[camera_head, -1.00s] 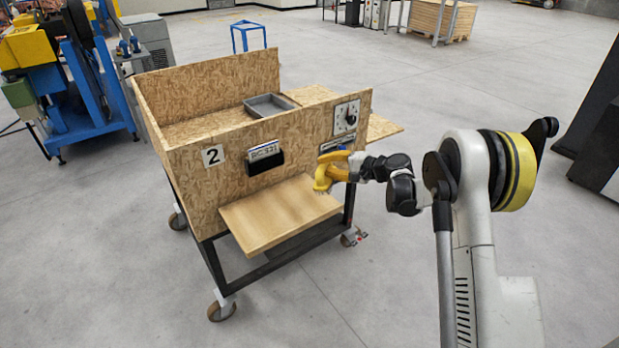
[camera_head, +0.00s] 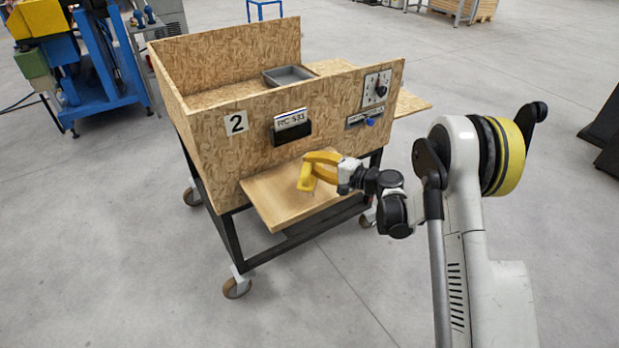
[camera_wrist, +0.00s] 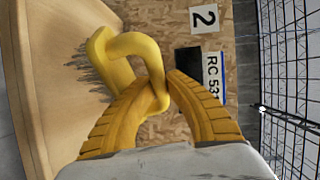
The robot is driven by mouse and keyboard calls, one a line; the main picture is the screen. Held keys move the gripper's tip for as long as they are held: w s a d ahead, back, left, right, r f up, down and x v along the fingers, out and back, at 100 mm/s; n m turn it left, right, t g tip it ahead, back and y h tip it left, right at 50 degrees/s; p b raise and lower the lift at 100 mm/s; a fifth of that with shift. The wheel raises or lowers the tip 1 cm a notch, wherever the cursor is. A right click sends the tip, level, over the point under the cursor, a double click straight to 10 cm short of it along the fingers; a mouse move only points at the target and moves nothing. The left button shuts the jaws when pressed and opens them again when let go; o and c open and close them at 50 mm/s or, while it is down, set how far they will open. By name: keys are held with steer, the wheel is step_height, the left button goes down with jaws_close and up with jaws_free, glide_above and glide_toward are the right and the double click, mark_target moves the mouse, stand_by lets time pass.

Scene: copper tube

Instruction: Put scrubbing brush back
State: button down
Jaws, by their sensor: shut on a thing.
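The yellow scrubbing brush (camera_head: 305,178) is over the wooden shelf (camera_head: 268,207) on the cart's front. In the wrist view the brush (camera_wrist: 122,52) has a curved yellow handle and dark bristles pointing left toward the shelf board (camera_wrist: 55,60). My gripper (camera_head: 322,163) has yellow ribbed fingers. In the wrist view my gripper (camera_wrist: 163,92) is shut on the near end of the brush's handle, and the fingers hide part of it. I cannot tell whether the bristles touch the shelf.
The chipboard cart (camera_head: 210,160) stands behind the shelf, with a "2" label, a black pocket (camera_head: 292,134), a dial (camera_head: 377,88) and a small blue item (camera_head: 370,121) on its front panel. A grey tray (camera_head: 288,76) sits inside the cart. The floor in front is clear.

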step_height(320, 180, down, 4)
steer(key=shift+a+f+b, duration=0.15)
steer(key=shift+b, duration=1)
steer(key=c, duration=1.5)
jaws_free()
